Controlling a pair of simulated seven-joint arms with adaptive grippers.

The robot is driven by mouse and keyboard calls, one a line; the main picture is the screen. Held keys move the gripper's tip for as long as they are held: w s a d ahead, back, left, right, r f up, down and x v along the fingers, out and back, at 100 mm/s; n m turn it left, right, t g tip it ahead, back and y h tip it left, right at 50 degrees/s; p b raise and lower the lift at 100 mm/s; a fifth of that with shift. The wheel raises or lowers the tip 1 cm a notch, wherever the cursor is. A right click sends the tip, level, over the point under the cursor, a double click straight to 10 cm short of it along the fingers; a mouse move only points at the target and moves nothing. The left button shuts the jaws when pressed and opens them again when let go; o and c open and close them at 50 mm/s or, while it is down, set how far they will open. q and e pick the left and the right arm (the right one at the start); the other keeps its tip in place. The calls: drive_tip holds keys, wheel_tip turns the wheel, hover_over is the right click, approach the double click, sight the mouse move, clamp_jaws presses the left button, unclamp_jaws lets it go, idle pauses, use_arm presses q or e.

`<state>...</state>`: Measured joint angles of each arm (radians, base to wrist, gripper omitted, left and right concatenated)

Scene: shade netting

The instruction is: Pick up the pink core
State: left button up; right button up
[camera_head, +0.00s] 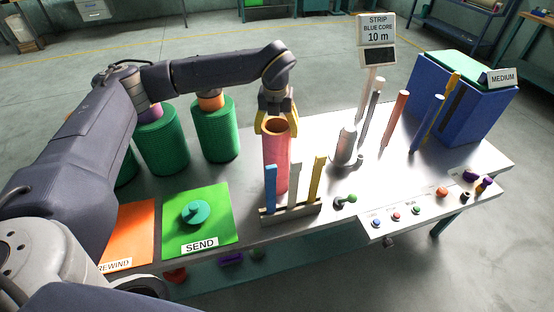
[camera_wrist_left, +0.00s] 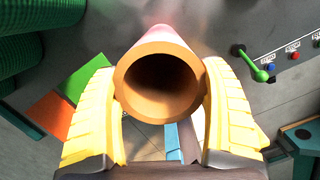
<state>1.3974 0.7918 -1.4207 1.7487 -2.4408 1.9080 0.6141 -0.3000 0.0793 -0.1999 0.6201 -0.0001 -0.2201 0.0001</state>
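The pink core (camera_head: 276,160) is an upright hollow tube with a brown inner wall, standing behind a small rack on the table. Its lower end is partly hidden by the rack's strips. My left gripper (camera_head: 277,122) is over its top, with one yellow finger on each side of the rim. In the left wrist view the open end of the pink core (camera_wrist_left: 158,60) lies between the two fingers (camera_wrist_left: 160,100), very close to both. I cannot tell whether the fingers press on it. My right gripper is not in view.
The rack (camera_head: 290,212) holds blue, white and yellow strips just in front. A silver cylinder (camera_head: 346,146) and several thin upright rods stand to the right. Green rolls (camera_head: 215,130) stand to the left. A green SEND pad (camera_head: 207,232) lies front left.

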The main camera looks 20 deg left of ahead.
use_arm(q)
drive_tip(key=shift+r, duration=0.1)
drive_tip(key=c, duration=0.4)
drive_tip(key=shift+c, duration=0.4)
drive_tip(key=shift+w+r, duration=0.1)
drive_tip(key=shift+r, duration=0.05)
